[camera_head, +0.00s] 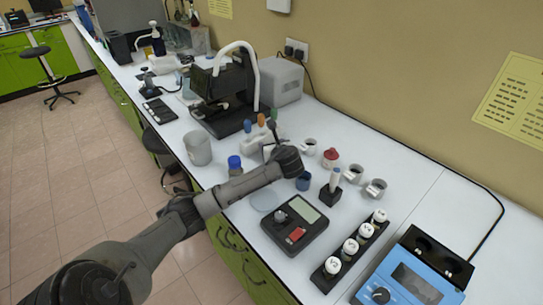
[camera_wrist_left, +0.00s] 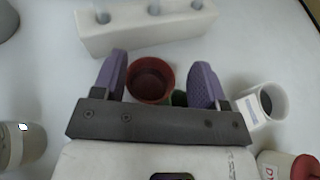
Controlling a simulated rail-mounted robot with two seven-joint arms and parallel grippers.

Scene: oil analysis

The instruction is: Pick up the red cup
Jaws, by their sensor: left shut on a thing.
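The red cup (camera_wrist_left: 150,82) shows in the left wrist view, upright with its dark open top towards the camera. It sits between the purple fingers of my left gripper (camera_wrist_left: 160,82), which is shut on it. A small green thing (camera_wrist_left: 179,98) shows beside the cup, partly hidden by the gripper. In the head view my left gripper (camera_head: 272,150) is over the bench just in front of the white block, and the cup is hidden behind my arm. I cannot tell whether the cup touches the bench. My right gripper is in neither view.
A white block with coloured-handled tools (camera_wrist_left: 150,30) stands close beyond the fingers. A white labelled cup (camera_wrist_left: 262,104) and a red-lidded bottle (camera_wrist_left: 285,165) stand to the right. A blue cup (camera_head: 303,183), scale (camera_head: 295,225) and vial rack (camera_head: 350,250) crowd the bench right of my arm.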

